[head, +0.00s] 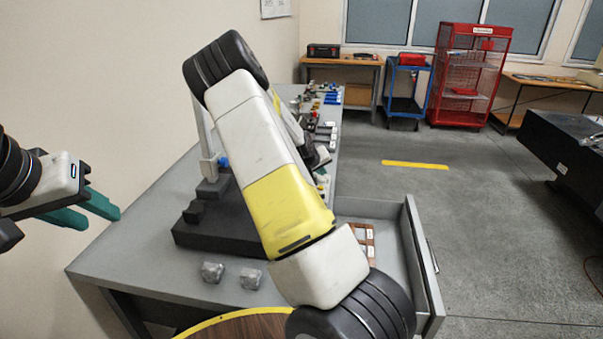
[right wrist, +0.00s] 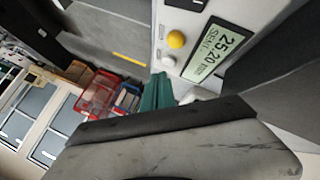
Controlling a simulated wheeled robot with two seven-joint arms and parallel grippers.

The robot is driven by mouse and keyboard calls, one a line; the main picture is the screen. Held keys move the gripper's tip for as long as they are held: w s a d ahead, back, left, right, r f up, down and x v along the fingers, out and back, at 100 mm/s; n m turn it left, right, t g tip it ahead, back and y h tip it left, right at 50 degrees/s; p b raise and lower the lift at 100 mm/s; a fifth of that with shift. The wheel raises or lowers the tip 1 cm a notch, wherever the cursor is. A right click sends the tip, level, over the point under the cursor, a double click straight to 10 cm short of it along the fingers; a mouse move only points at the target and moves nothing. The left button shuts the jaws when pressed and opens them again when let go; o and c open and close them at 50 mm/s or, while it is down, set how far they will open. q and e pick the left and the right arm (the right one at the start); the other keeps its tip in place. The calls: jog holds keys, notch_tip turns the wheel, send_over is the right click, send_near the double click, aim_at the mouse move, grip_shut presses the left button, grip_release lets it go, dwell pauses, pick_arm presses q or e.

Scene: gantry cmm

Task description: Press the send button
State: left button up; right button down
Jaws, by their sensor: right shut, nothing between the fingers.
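In the right wrist view a pale device panel carries a lit display (right wrist: 213,48) reading about 25.20 with small text beneath that looks like "SENT". Beside it are a round yellow button (right wrist: 176,39) and a small white round button (right wrist: 168,61). I cannot read which one is labelled send. My right gripper (right wrist: 160,78) is shut and empty, its teal fingertips close to the white button; I cannot tell whether they touch. My left gripper (head: 102,220) is open and empty, left of the bench.
The grey bench (head: 140,240) holds a dark stepped block (head: 200,233), two small clear blocks (head: 212,271) and several small items at the back. An open drawer (head: 420,262) juts out at right. A red cage cart (head: 470,75) stands beyond clear floor.

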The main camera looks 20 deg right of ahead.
aim_at(321, 183)
jog(key=shift+f, duration=0.4)
jog(key=shift+f, duration=0.5)
dwell(0.5)
jog(key=shift+r, duration=0.9)
notch_tip(321, 183, up, 5)
jog(key=shift+r, duration=0.1)
dwell(0.5)
jog(key=shift+s, duration=0.1)
dwell(0.6)
